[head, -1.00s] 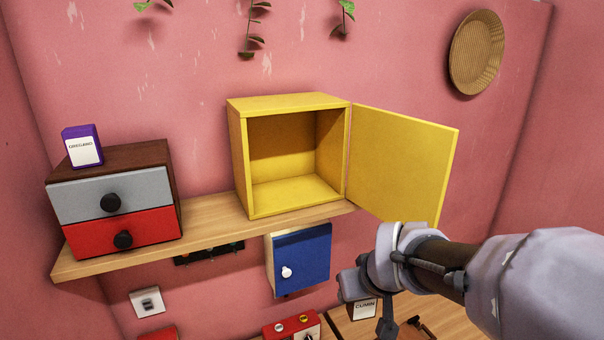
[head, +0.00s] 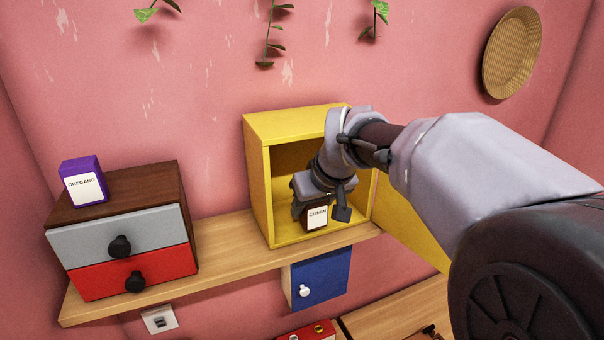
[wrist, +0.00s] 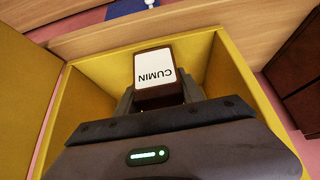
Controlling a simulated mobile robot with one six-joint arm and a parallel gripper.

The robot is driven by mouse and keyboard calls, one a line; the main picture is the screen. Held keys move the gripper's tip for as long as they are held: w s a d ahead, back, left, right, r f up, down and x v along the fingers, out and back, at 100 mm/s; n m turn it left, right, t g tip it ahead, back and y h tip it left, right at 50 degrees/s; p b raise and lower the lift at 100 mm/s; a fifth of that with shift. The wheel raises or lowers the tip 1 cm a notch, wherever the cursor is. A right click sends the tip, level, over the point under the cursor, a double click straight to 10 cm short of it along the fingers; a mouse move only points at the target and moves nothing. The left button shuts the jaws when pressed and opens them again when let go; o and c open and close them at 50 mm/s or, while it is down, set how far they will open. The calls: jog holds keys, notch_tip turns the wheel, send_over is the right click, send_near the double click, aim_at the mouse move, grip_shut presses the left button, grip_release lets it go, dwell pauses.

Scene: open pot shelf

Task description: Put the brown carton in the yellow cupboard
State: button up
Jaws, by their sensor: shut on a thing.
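The brown carton (head: 316,217) has a white label reading CUMIN. My gripper (head: 321,206) is shut on it and holds it at the open front of the yellow cupboard (head: 257,190). In the wrist view the carton (wrist: 158,95) sits between the fingers of my gripper (wrist: 160,97), with the yellow walls of the cupboard (wrist: 88,92) on both sides. The cupboard's door stands open to the right, partly hidden behind my arm. I cannot tell whether the carton touches the cupboard floor.
The yellow cupboard stands on a wooden shelf (head: 225,262). A drawer unit (head: 120,240) with a purple OREGANO carton (head: 83,184) on top is at the left. A blue cupboard (head: 322,277) hangs below the shelf. Bare shelf lies between the drawer unit and yellow cupboard.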

jog(key=shift+w+a+r+p, duration=0.1)
jog(key=shift+w+a+p, duration=0.25)
jog(key=shift+w, duration=0.3)
jog(key=shift+w+a+r+p, duration=0.1)
jog(key=shift+w+a+p, duration=0.15)
jog(key=shift+w, duration=0.35)
jog(key=shift+w+f, duration=0.3)
jog(key=shift+f, duration=0.45)
jog(key=shift+w+a+f, duration=0.1)
jog(key=shift+w+f, duration=0.1)
jog(key=shift+f, duration=0.1)
jog(key=shift+s+r, duration=0.1)
jog(key=shift+s, duration=0.1)
jog(key=shift+s+f+b, duration=0.1)
jog(key=shift+f+b, duration=0.15)
jog(key=shift+b, duration=0.05)
jog(key=o, duration=1.4)
jog(key=shift+c, duration=0.2)
jog(key=shift+r, duration=0.1)
